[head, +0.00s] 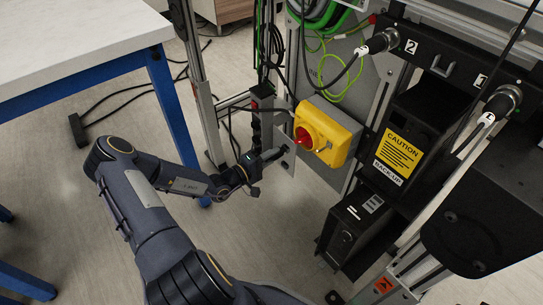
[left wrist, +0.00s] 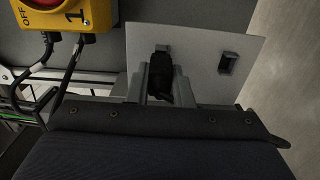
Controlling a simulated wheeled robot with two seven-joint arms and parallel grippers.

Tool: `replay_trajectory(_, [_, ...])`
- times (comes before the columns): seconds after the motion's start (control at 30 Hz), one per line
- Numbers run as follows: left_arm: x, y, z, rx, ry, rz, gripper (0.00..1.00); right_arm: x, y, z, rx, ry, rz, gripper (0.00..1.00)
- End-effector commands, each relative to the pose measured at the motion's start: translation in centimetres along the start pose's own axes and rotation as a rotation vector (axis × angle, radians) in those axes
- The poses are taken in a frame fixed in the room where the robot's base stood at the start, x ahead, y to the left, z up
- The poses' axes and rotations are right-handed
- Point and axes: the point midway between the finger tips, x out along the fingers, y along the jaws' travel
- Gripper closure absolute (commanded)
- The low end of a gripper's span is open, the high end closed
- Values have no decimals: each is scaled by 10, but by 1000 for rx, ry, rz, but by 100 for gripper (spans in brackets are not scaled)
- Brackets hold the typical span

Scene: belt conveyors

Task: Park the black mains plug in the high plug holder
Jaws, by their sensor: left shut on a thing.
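My left gripper (head: 275,155) reaches in from the lower left and is shut on the black mains plug (left wrist: 160,72). The plug is at a grey upright plate (head: 289,172) that has two openings. In the left wrist view the plug covers the left opening of the plate (left wrist: 200,42), and the right opening (left wrist: 228,63) is empty. In the head view it is at the plate's upper part, the high plug holder. How deep the plug sits cannot be told; the gripper hides part of it. My right gripper is not in view.
A yellow switch box with a red knob (head: 326,133) stands just right of the plate. Black boxes with a caution label (head: 397,157) are at the right. A blue-legged table (head: 75,58) is at left.

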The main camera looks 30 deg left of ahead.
Motion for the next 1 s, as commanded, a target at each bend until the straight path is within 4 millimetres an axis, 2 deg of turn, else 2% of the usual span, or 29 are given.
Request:
replay_trajectory(0.87, [11, 0, 0, 0, 0, 0, 100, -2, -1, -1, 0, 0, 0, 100])
replay_trajectory(0.9, [11, 0, 0, 0, 0, 0, 78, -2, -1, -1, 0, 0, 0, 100])
replay_trajectory(1.0, [11, 0, 0, 0, 0, 0, 65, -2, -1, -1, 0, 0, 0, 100])
